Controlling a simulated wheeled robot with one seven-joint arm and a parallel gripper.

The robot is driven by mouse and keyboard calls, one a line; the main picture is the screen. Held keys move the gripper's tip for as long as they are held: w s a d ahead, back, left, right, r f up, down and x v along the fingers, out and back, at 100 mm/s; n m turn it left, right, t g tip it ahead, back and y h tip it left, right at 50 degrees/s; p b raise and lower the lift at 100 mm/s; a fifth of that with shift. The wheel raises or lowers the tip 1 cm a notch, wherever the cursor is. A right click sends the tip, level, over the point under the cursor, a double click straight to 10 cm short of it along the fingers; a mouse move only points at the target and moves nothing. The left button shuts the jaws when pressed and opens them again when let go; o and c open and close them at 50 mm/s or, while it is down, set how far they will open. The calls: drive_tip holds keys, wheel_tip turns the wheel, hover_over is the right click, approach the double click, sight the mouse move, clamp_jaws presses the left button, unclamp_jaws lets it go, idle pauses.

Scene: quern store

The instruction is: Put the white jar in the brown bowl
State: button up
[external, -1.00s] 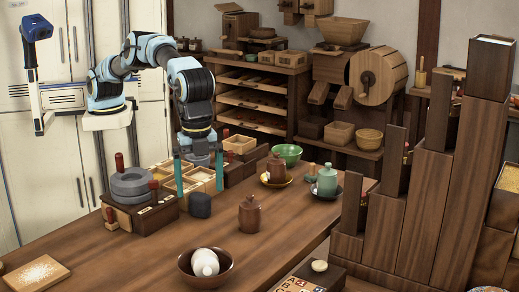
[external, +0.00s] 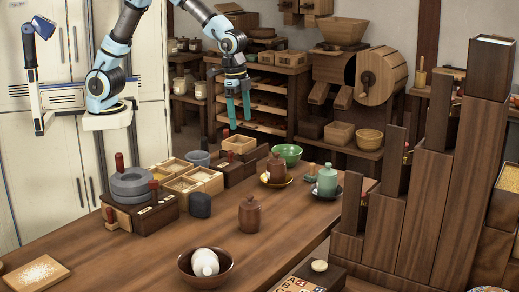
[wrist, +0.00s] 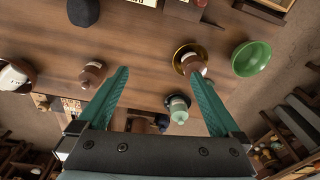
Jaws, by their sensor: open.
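The white jar (external: 204,262) lies inside the brown bowl (external: 228,272) at the near edge of the table; it looks tipped. In the wrist view the jar (wrist: 12,76) and the bowl (wrist: 30,86) show at the left edge, partly cut off. My gripper (external: 239,122) is raised high over the far part of the table, well away from the bowl. Its teal fingers point down, and the wrist view (wrist: 160,85) shows them apart with nothing between them.
A brown lidded jar (external: 250,214) stands mid-table. Another brown jar (external: 275,168) stands on a yellow saucer, and a green jar (external: 327,180) on a dark saucer. A green bowl (external: 288,152), wooden boxes (external: 195,182) and a dark rounded block (external: 201,205) are farther back.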

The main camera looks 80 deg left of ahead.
drive_tip(key=s+a+f+n, duration=0.1)
drive_tip(key=s+a+n, duration=0.2)
drive_tip(key=s+a, duration=0.4)
drive_tip(key=s+a+f+n, duration=0.2)
drive_tip(key=s+a, duration=0.5)
drive_tip(key=a, duration=0.8)
drive_tip(key=shift+s+f+n+t, duration=0.15)
drive_tip(key=shift+n+t, duration=0.15)
drive_tip(key=shift+n, duration=0.2)
